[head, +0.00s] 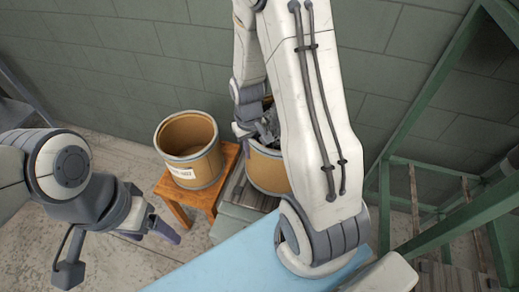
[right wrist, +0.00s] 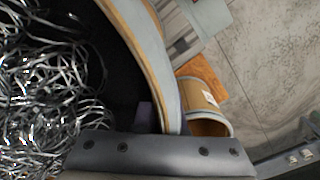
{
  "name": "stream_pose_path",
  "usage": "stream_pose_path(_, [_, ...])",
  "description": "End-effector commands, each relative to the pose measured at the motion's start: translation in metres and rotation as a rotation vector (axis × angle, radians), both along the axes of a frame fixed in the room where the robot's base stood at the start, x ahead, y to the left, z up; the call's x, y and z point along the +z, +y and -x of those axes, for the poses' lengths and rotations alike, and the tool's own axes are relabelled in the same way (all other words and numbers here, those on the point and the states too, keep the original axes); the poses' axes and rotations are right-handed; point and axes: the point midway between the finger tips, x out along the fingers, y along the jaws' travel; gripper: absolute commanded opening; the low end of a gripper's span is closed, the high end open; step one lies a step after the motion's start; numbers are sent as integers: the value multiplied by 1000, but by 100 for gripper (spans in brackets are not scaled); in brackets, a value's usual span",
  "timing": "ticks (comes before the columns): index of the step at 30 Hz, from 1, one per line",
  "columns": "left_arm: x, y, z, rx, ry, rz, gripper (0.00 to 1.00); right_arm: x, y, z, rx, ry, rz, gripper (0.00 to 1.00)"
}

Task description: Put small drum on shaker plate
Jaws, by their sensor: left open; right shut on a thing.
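A tan drum (head: 268,172) with a grey rim, holding silvery metal strips, is partly hidden behind my right arm in the head view. In the right wrist view its rim (right wrist: 160,55) is close up, with the tangled strips (right wrist: 45,95) inside. My right gripper (head: 243,132) is shut on the drum's wall at the rim. The drum is over or on a grey box-like unit (head: 235,212), perhaps the shaker plate; contact is hidden. My left gripper (head: 150,232) is open and empty, low at the left.
Another tan drum (head: 190,150), with a white label and open top, stands on a wooden stool (head: 177,197) left of the held drum. A light blue surface (head: 235,262) lies in front. Green metal framing (head: 432,85) stands at the right, and a block wall behind.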

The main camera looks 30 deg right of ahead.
Motion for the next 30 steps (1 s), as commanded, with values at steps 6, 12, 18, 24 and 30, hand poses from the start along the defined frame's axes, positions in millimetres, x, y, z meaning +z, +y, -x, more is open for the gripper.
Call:
stream_pose_path(6, [1, 0, 0, 0, 0, 0, 75, -20, 0, -1, 0, 2, 0, 0])
stream_pose_path(12, [1, 0, 0, 0, 0, 0, 75, -38, 0, -2, -1, -2, 0, 0])
stream_pose_path(18, [1, 0, 0, 0, 0, 0, 75, -39, 0, -2, 0, -5, 1, 0])
stream_pose_path(24, [-1, 0, 0, 0, 0, 0, 75, -42, 0, -2, 0, -4, 1, 0])
stream_pose_path(30, [-1, 0, 0, 0, 0, 0, 75, -43, 0, -1, 0, -1, 0, 37])
